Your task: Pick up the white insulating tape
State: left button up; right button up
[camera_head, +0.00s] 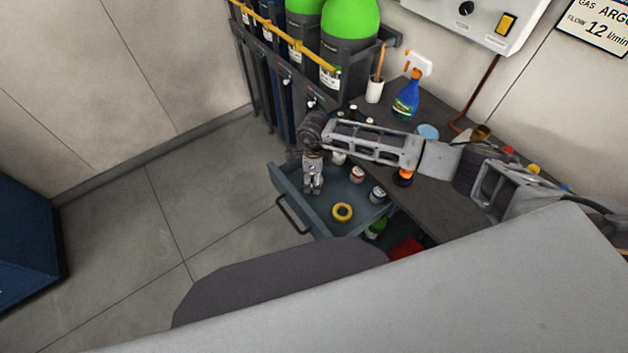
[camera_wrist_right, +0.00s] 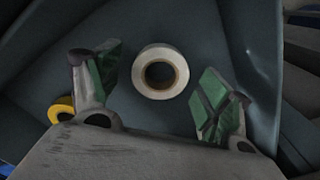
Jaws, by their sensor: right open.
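The white insulating tape (camera_wrist_right: 140,73) lies flat in the drawer in the right wrist view, its round dark hole facing the camera. My right gripper (camera_wrist_right: 161,100) is open, with one green-padded finger on each side of the tape and a gap to both. In the head view my right gripper (camera_head: 313,187) points down over the left part of the open drawer (camera_head: 290,193). The white tape is not clearly visible there, probably hidden by the gripper. My left gripper is not in view.
A yellow tape roll (camera_head: 342,212) lies in the drawer; it also shows beside the left finger in the wrist view (camera_wrist_right: 61,109). Small jars (camera_head: 377,195) stand in the drawer's right part. A blue spray bottle (camera_head: 406,98) stands on the dark worktop (camera_head: 440,190).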

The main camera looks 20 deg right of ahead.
jog(key=shift+f, duration=0.15)
jog(key=c, duration=0.9)
pick_arm(q)
jog(key=shift+s+a, duration=0.2)
jog(key=shift+a, duration=0.1)
pick_arm(e)
jog(key=shift+c, duration=0.4)
